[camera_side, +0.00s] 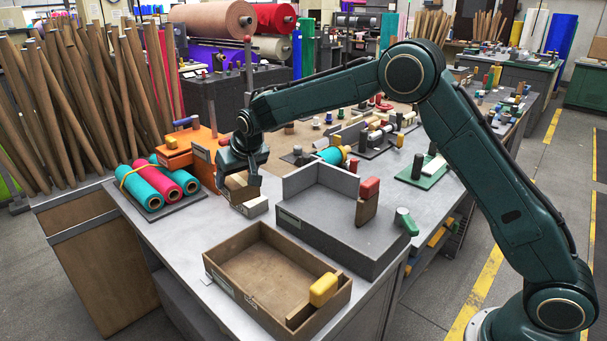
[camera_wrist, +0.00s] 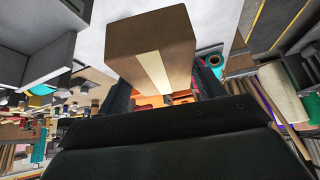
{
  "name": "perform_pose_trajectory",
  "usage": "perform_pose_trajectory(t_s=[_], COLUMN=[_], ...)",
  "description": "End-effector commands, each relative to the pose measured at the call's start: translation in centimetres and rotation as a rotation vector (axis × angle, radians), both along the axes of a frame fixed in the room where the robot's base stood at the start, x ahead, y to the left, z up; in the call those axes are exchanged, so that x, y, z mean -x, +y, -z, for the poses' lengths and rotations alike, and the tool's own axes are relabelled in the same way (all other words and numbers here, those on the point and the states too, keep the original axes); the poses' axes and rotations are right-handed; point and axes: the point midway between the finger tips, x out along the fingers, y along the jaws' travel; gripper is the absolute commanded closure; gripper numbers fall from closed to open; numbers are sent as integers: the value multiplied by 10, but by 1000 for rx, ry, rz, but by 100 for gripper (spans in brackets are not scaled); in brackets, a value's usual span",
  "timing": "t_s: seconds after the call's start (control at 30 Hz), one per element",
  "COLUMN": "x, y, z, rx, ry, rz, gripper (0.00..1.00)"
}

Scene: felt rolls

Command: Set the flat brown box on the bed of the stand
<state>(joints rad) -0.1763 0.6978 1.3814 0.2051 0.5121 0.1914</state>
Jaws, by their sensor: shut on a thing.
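My gripper (camera_side: 243,178) is shut on a brown box (camera_side: 238,188), left of the grey stand in the side view. In the wrist view the brown box (camera_wrist: 128,40) has a cream strip down its face and hides much of the fingers. A pale block-like piece shows just under the box in the side view; I cannot tell if they touch. The grey stand (camera_side: 335,232) has a broad flat bed with upright walls at its back. A red-topped brown piece (camera_side: 367,205) stands at the bed's right side, with a green cylinder (camera_side: 405,222) at its right corner.
An open brown tray (camera_side: 232,290) with a yellow-handled tool (camera_side: 323,290) lies in front of the stand. Teal and red felt rolls (camera_side: 160,184) lie on a dark board at left. An orange stand (camera_side: 190,145) is behind them. The table's left front surface is bare.

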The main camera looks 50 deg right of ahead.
Motion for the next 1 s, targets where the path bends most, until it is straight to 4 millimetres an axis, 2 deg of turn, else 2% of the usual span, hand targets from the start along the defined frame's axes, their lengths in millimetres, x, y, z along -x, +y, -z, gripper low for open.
perform_pose_trajectory(t_s=[0.33, 0.7, 0.83, 1.0], x=[61, 122, 134, 134], y=[-28, -62, -83, -106], z=[-11, -12, -8, -3], rx=[0, 2, -2, -5], ry=[-1, 6, 14, 24], rz=[54, 83, 72, 34], gripper=[69, 69, 69, 69])
